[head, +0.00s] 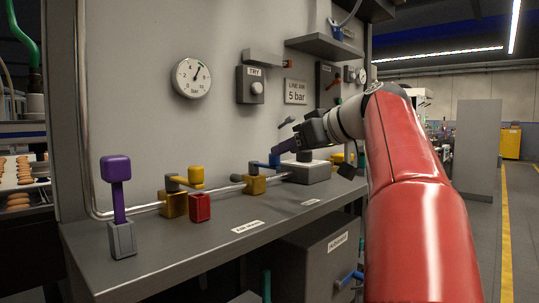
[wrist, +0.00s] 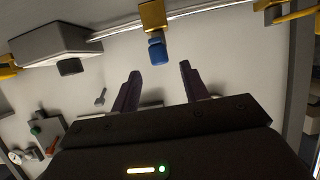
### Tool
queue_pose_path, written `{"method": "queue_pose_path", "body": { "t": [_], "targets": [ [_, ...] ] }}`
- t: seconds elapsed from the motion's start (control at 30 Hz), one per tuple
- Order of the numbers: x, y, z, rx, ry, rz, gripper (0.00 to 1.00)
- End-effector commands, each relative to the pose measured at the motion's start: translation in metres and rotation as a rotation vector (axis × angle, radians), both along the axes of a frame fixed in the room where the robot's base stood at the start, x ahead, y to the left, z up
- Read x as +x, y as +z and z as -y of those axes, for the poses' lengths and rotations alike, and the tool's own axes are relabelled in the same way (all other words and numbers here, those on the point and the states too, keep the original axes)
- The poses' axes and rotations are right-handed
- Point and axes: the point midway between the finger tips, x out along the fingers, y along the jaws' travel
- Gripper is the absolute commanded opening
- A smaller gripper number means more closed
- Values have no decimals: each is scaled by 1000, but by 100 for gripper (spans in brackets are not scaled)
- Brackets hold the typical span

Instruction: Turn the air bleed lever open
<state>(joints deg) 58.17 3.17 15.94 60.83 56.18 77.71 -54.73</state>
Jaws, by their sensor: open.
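A blue lever (head: 262,164) sits on a brass valve (head: 254,186) on the pipe along the bench. It also shows in the wrist view as a blue handle (wrist: 157,51) under its brass body (wrist: 152,15). A yellow lever (head: 189,178) is on another brass valve (head: 174,204) further left. A purple-topped lever (head: 116,172) stands upright on a grey base at the far left. My gripper (head: 280,140) is open and empty; in the wrist view the blue handle lies beyond the gap between its fingers (wrist: 160,72).
A grey box with a dark knob (head: 309,172) stands right of the blue lever, close below my gripper. A red block (head: 200,207) sits by the yellow lever. A gauge (head: 192,78) and a 5 bar sign (head: 296,92) are on the panel.

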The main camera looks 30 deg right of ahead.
Motion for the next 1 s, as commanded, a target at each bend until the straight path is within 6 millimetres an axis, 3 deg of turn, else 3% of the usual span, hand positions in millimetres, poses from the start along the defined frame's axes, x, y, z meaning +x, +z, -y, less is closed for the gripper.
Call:
{"method": "queue_pose_path", "body": {
  "t": [0.3, 0.67, 1.0],
  "targets": [
    [40, -17, -15, 1, 1, -2, 45],
    [47, -21, -17, 1, 0, -1, 45],
    [47, -21, -17, -1, -1, -1, 3]
  ]
}}
